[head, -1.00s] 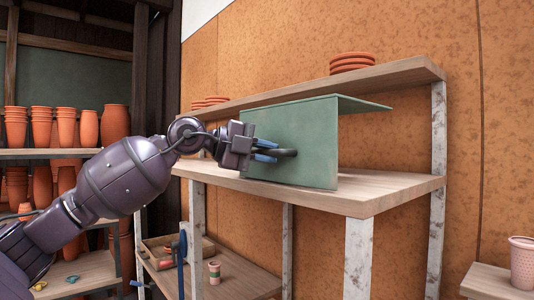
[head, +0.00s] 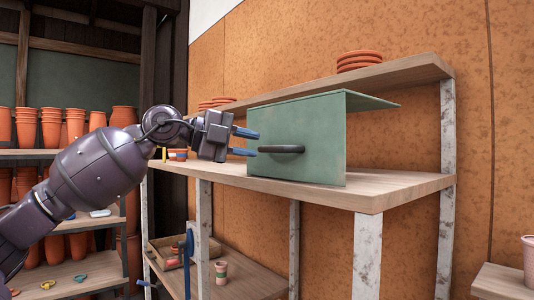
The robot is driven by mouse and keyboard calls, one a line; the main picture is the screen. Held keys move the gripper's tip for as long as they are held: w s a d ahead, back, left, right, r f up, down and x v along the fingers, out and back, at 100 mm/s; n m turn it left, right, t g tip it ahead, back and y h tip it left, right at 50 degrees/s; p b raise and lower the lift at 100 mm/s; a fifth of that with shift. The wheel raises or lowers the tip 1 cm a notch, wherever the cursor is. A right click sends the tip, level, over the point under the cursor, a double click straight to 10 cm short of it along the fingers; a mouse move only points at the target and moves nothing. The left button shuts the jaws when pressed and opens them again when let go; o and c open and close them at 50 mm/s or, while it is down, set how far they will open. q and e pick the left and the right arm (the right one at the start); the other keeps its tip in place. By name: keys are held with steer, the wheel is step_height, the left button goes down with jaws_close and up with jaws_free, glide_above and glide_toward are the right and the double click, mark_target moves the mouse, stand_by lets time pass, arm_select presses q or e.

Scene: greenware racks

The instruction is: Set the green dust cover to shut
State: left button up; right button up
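The green dust cover (head: 318,125) stands on the wooden shelf board (head: 385,192) in the head view. Its front panel hangs upright with its lower edge at the board, and a flat green top reaches back from its upper edge. A dark bar handle (head: 282,149) sticks out of the front panel. My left gripper (head: 257,143) is open and empty just left of the handle, its two blue fingers apart and pointing at the panel. The handle is clear of the fingers. What is behind the panel is hidden. My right gripper is not in view.
Stacked terracotta saucers (head: 359,60) sit on the upper shelf (head: 420,75). A lower shelf (head: 240,284) holds a small cup (head: 221,272) and a wooden tray (head: 172,264). Racks of terracotta pots (head: 52,128) stand at left. The board right of the cover is bare.

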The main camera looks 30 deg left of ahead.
arm_select(q)
steer(key=shift+b+v, duration=0.55)
steer(key=shift+v, duration=1.95)
steer(key=w+d+f+n+h, duration=0.1)
steer(key=w+f+h, duration=0.15)
steer(key=f, duration=0.75)
steer(key=w+d+f+n+h, duration=0.1)
steer(key=w+d+f+h, duration=0.15)
steer(key=f, duration=0.65)
step_height(320, 180, down, 23)
steer(key=s+a+n+t+y, duration=0.1)
steer(key=s+n+t+y, duration=0.1)
steer(key=n+t+y, duration=0.65)
steer(key=s+f+n+g+y, duration=0.1)
steer(key=s+f+n+y, duration=0.3)
steer(key=f, duration=0.5)
steer(key=s+f+n+g+y, duration=0.1)
steer(key=s+f+n+g, duration=0.1)
steer(key=s+f+n, duration=0.45)
steer(key=s+d+f+n+g+y, duration=0.1)
steer(key=s+d+f+n+g, duration=0.1)
steer(key=s+f, duration=0.4)
steer(key=s+d+f+n+g+y, duration=0.2)
steer(key=s+d+f+g, duration=0.1)
steer(key=s+f, duration=0.4)
step_height(320, 180, down, 3)
steer(key=shift+s+d+f, duration=0.15)
steer(key=shift+d+f, duration=0.05)
steer(key=shift+d, duration=0.25)
